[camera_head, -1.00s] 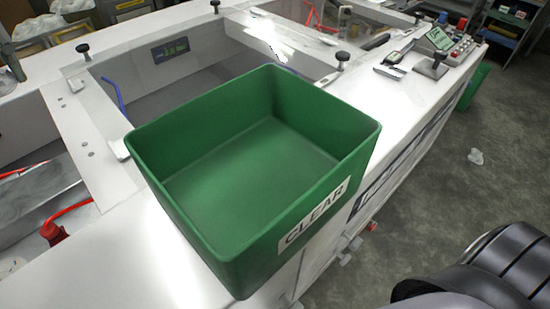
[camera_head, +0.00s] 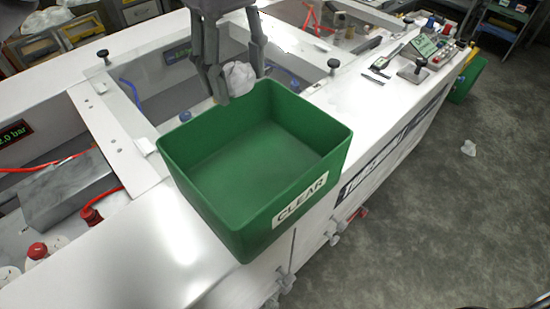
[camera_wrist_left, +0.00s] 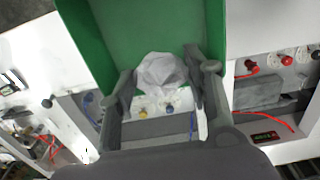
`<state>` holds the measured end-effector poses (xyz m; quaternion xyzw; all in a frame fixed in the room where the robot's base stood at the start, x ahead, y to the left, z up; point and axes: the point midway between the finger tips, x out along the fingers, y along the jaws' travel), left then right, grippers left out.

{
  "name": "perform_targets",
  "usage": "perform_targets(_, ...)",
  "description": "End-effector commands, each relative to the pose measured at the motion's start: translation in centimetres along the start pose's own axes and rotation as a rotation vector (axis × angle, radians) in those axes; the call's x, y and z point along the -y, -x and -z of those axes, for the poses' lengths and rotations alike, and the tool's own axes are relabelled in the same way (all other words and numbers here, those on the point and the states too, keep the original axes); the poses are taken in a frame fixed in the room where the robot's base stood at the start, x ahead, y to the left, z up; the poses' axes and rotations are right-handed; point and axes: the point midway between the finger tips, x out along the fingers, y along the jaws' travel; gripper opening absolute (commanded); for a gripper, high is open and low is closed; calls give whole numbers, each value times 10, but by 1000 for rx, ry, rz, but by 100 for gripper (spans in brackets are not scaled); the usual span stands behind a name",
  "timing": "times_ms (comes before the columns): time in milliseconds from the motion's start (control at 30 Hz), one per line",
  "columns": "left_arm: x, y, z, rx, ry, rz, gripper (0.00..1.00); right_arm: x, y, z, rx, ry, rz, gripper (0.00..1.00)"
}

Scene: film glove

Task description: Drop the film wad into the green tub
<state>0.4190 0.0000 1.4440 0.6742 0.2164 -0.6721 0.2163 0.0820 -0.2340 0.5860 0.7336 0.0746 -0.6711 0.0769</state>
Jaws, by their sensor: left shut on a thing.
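My left gripper (camera_head: 237,88) comes in from the top of the head view and is shut on a crumpled whitish film wad (camera_head: 239,77). The wad also shows between the fingers in the left wrist view (camera_wrist_left: 160,72). The gripper holds it at the back left rim of the green tub, seemingly above it; the exact height is hard to tell. The green tub (camera_head: 205,206) is an open box labelled CLEAR on its front, standing on the white machine top. Its visible floor is empty. In the left wrist view the tub (camera_wrist_left: 90,45) lies just beyond the wad. My right gripper is out of view.
The white machine top (camera_head: 115,255) has open bays behind the tub, with black knobs (camera_head: 333,64) along their edges. Red mushroom buttons (camera_head: 37,251) stand at the left.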

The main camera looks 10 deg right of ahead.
Motion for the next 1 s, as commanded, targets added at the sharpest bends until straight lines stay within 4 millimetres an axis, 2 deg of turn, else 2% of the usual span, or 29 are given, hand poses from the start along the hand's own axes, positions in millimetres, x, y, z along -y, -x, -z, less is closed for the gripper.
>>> perform_targets(167, 0, -9, -3, 1, 6, 1, 31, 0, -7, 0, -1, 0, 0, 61)
perform_targets(600, 0, -56, -2, 0, 5, 0, 31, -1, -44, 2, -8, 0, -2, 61)
perform_targets(967, 0, -60, -2, 1, 4, 0, 31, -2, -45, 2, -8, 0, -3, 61)
perform_targets(1000, 0, -60, -2, 1, 4, 0, 48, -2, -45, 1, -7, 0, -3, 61)
